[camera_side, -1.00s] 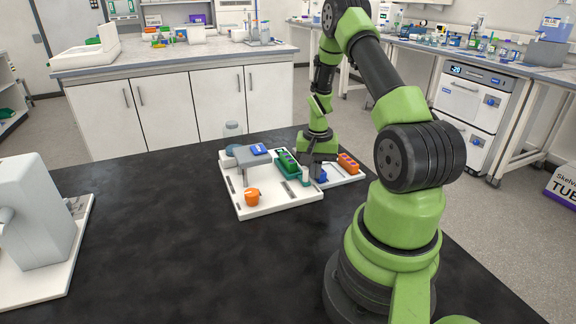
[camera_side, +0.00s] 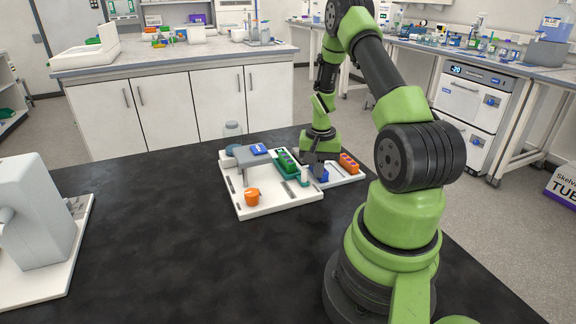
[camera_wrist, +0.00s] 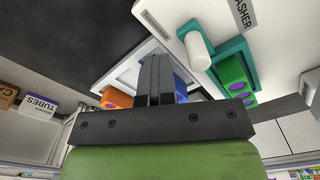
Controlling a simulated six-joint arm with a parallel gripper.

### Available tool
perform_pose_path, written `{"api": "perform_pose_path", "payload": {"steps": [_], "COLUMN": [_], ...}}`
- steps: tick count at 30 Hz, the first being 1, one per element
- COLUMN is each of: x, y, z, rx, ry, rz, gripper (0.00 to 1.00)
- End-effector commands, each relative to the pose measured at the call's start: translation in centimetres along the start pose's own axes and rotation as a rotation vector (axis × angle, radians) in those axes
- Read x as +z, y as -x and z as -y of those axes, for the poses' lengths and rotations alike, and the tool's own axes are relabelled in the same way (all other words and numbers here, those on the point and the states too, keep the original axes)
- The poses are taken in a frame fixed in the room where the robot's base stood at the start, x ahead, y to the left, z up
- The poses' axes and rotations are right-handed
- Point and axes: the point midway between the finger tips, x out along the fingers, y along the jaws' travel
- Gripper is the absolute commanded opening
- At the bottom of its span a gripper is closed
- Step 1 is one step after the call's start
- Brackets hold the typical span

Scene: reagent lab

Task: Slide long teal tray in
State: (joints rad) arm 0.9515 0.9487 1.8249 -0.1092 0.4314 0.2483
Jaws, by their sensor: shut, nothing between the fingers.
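The long teal tray (camera_wrist: 235,48) carries a green rack (camera_wrist: 238,77) with purple-topped items. A white upright post (camera_wrist: 199,50) stands at its near end. In the side view the tray (camera_side: 303,182) lies on the white board, partly hidden, beside a grey raised platform. My gripper (camera_side: 319,174) is shut and empty, pointing down just right of the tray's post. In the wrist view its dark fingers (camera_wrist: 156,72) are together, with a gap between them and the post.
A white board (camera_side: 268,208) labelled "ASHER" in the wrist view holds the grey platform (camera_side: 246,157) and an orange pot (camera_side: 252,196). A blue block (camera_side: 323,176) sits beside my fingers, and an orange rack (camera_side: 349,162) on a pale tray to the right. Black bench in front is clear.

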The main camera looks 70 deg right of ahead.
Motion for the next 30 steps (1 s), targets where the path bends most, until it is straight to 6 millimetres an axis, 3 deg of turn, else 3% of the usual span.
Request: {"api": "perform_pose_path", "payload": {"steps": [21, 30], "x": [-0.1, -0.1], "y": [6.1, 6.7], "z": [0.1, 0.1], "rx": [-0.002, -0.002], "ry": [0.0, 0.0], "rz": [-0.006, -0.004], "gripper": [0.0, 0.0]}}
